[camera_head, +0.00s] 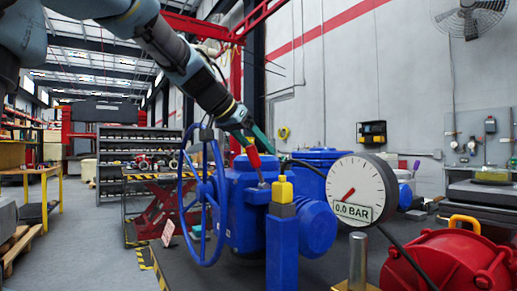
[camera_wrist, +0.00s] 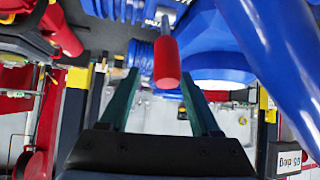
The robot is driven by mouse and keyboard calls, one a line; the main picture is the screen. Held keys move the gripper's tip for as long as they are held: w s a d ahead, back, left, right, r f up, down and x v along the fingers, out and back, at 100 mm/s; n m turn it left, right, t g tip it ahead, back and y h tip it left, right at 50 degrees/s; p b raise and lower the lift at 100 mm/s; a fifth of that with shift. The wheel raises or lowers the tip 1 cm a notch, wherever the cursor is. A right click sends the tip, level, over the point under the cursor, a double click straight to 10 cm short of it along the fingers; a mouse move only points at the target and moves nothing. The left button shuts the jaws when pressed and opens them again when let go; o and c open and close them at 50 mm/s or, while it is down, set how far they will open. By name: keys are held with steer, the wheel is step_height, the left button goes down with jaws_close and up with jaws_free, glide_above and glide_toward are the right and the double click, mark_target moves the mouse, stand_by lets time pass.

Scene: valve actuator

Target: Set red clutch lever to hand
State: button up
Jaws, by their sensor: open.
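The red clutch lever (camera_head: 253,157) stands on the blue valve actuator (camera_head: 242,205), tilted to the left at its top, on a thin grey rod. In the wrist view the red grip (camera_wrist: 167,65) hangs from the top, with its end between the two green fingertips. My gripper (camera_head: 258,142) comes down from the upper left and is at the lever's top end. In the wrist view my gripper (camera_wrist: 160,76) is open, with a finger on each side of the grip. I cannot tell whether a finger touches it.
A blue handwheel (camera_head: 204,195) is on the actuator's left side. A yellow-topped blue post (camera_head: 282,225) stands close in front of the lever. A pressure gauge (camera_head: 357,190) reading 0.0 BAR is to the right, and a red machine (camera_head: 452,262) is at the lower right.

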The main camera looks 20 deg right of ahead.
steer(key=v, duration=1)
steer(key=shift+a+b, duration=0.15)
steer(key=shift+b, duration=0.25)
steer(key=shift+s+r, duration=0.1)
